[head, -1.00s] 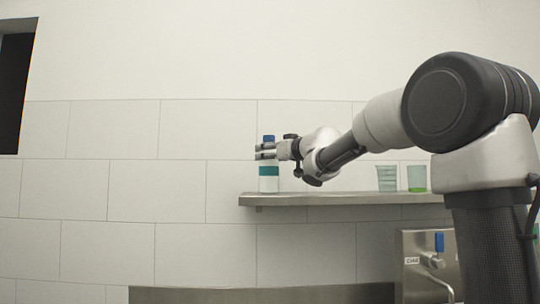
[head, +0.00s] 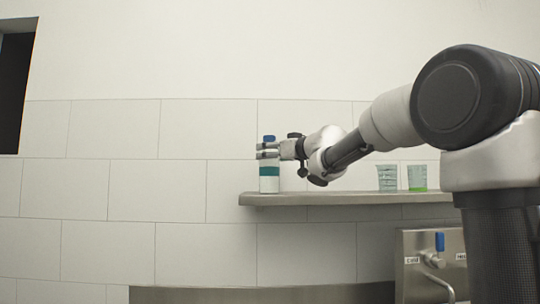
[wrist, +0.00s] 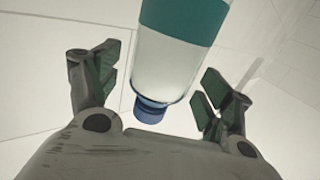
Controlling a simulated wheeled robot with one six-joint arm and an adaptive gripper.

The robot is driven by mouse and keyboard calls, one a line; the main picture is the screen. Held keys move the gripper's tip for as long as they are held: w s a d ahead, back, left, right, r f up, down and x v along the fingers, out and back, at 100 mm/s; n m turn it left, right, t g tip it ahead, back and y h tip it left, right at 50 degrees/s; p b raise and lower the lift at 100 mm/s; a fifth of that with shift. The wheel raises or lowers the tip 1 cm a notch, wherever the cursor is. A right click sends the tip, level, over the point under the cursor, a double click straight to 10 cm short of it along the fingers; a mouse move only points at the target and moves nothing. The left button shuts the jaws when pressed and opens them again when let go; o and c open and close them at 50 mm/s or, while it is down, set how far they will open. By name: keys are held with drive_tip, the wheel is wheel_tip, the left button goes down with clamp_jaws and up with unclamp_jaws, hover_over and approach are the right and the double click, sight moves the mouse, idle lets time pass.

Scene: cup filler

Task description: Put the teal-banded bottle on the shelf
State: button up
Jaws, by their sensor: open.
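The teal-banded bottle (head: 269,182) stands upright at the left end of the shelf (head: 330,198) in the head view. It has a blue cap, a teal band and a pale body. My gripper (head: 267,151) is around the upper part of the bottle, just below the cap. In the wrist view the bottle (wrist: 172,60) passes between the spread fingers of my gripper (wrist: 160,92), with a visible gap on each side. The gripper is open. Part of the bottle's neck is hidden behind the fingers in the head view.
Two beakers stand farther right on the shelf, a clear one (head: 387,178) and one with green liquid (head: 417,178). A steel tap panel (head: 413,275) with a blue handle is below. The shelf between bottle and beakers looks clear.

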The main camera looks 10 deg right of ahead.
drive_tip(key=v, duration=1)
drive_tip(key=shift+s, duration=0.25)
drive_tip(key=s+d+f+m+g+h, duration=0.4)
drive_tip(key=s+d+f+m+h, duration=0.2)
drive_tip(key=s+d+f+h, duration=0.75)
drive_tip(key=s+a+f+g+y, duration=0.1)
drive_tip(key=s+f+g+y, duration=0.2)
drive_tip(key=s+f, duration=0.7)
drive_tip(key=s+a+f+n+g+y, duration=0.1)
drive_tip(key=s+a+f+g+y, duration=0.1)
drive_tip(key=s+f+g, duration=0.3)
drive_tip(key=s+f+y, duration=0.1)
drive_tip(key=s+f, duration=0.3)
drive_tip(key=f, duration=0.3)
drive_tip(key=shift+s+a+f, duration=0.2)
drive_tip(key=shift+s+f, duration=0.2)
